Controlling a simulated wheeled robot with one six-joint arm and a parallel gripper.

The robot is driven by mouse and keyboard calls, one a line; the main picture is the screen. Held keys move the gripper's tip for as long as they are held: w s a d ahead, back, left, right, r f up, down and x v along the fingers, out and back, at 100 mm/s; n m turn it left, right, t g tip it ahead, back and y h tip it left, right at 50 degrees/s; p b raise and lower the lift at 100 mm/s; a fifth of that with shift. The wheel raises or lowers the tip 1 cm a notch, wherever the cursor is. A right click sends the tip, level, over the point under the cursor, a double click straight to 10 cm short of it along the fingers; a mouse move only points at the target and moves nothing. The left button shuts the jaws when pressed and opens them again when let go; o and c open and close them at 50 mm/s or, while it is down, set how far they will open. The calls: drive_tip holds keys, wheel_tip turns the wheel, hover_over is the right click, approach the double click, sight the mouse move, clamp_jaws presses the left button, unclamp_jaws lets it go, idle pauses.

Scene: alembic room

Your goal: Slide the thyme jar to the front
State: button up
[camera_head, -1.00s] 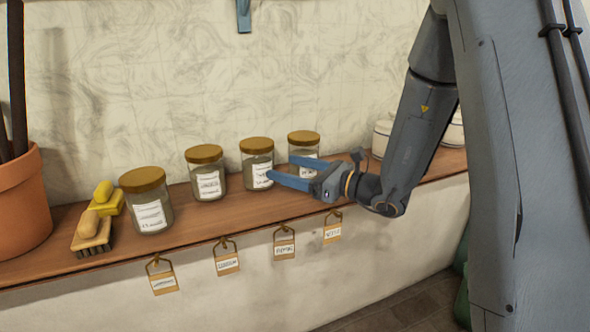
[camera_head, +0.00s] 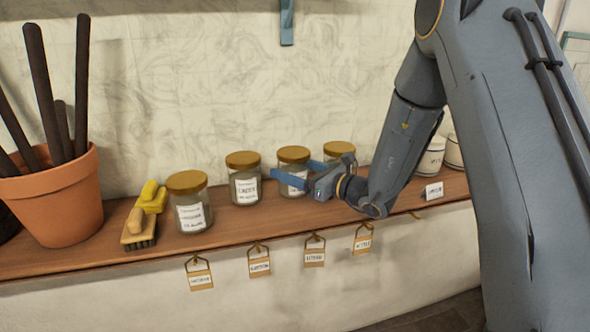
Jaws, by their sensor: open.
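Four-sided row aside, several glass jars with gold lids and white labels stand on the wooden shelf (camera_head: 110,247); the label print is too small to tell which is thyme. They are a front-left jar (camera_head: 190,188), a second jar (camera_head: 243,163), a third jar (camera_head: 293,156) and a far-right jar (camera_head: 339,149). My gripper (camera_head: 292,169) is open at the third jar. One blue finger crosses in front of its label; the other reaches to its right side, its tip perhaps hidden behind the glass. I cannot tell whether either finger touches. The far-right jar is partly hidden by my gripper.
Paper tags (camera_head: 259,264) hang along the shelf's front edge. A yellow brush (camera_head: 140,228) lies left of the jars, beside a terracotta pot (camera_head: 55,205) with dark sticks. White pots (camera_head: 431,157) and a small label card (camera_head: 432,191) are at the right.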

drive_tip(key=c, duration=0.9)
drive_tip(key=shift+s+d+p, duration=0.3)
drive_tip(key=shift+s+d, duration=0.1)
drive_tip(key=shift+s, duration=0.95)
drive_tip(key=shift+s+d+p, duration=0.25)
drive_tip(key=shift+s+d, duration=0.1)
drive_tip(key=shift+s, duration=0.95)
drive_tip(key=shift+s+d+p, duration=0.3)
drive_tip(key=shift+s+d, duration=0.1)
drive_tip(key=shift+s, duration=0.95)
drive_tip(key=shift+c, duration=0.2)
drive_tip(key=o, duration=1.4)
